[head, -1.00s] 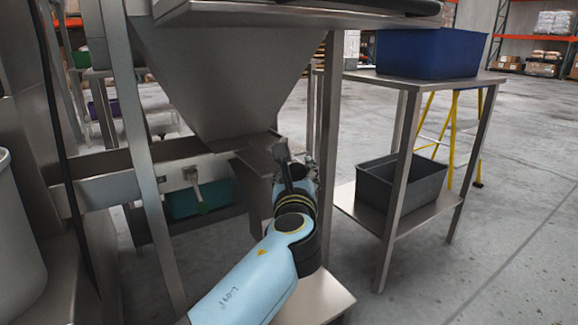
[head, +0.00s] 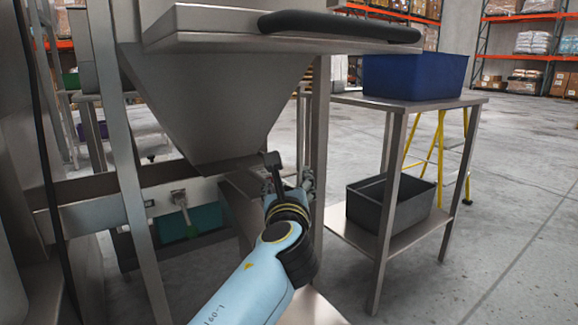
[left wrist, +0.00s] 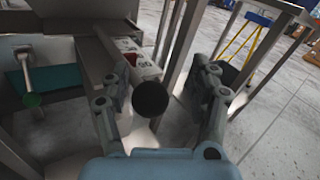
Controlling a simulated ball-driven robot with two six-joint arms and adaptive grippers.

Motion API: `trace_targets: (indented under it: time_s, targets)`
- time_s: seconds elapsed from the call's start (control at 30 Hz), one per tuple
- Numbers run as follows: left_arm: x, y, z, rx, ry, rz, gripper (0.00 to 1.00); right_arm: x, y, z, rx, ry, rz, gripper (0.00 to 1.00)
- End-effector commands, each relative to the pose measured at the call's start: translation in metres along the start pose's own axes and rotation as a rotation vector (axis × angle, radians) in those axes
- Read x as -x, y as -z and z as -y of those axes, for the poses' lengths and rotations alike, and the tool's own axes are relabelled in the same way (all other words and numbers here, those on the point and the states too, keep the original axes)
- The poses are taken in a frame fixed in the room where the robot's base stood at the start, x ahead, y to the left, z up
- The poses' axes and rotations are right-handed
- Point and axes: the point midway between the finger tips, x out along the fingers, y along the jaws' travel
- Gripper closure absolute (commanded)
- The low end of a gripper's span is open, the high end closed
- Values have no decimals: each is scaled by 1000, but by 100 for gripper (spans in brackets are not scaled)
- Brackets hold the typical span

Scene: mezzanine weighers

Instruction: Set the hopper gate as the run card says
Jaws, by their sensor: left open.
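The grey metal hopper (head: 205,105) hangs in its frame in the middle of the head view. In the left wrist view a flat metal bar (left wrist: 143,68) with a red-and-white label (left wrist: 129,58) ends in a round black knob (left wrist: 151,99). My left gripper (head: 288,172) is open below the hopper's lower right corner. In the left wrist view its fingers (left wrist: 160,90) stand on either side of the knob, with visible gaps. My own gripper hides the knob in the head view. My right gripper does not show. I cannot make out a run card.
A lever (head: 183,211) with a green end hangs from a rail at left, before a teal bin (head: 208,218). A steel table (head: 350,98) at right carries a blue bin (head: 415,77), with a dark bin (head: 410,205) on its lower shelf. The floor at far right is clear.

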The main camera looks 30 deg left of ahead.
Motion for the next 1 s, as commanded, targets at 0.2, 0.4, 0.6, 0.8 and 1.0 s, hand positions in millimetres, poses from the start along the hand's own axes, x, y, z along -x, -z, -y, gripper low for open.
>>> trace_targets:
  time_s: [0.2, 0.4, 0.6, 0.8, 1.0]
  targets:
    - [0, -46, 11, 6, 1, 3, 38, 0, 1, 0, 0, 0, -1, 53]
    - [0, -68, 16, 3, 2, 1, 38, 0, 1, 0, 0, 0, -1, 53]
    - [0, -71, 16, 0, 3, -1, 38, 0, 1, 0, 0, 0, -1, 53]
    - [0, -70, 16, 0, 3, -1, 38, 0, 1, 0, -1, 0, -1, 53]
    - [0, -70, 16, 0, 3, -1, 38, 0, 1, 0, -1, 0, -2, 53]
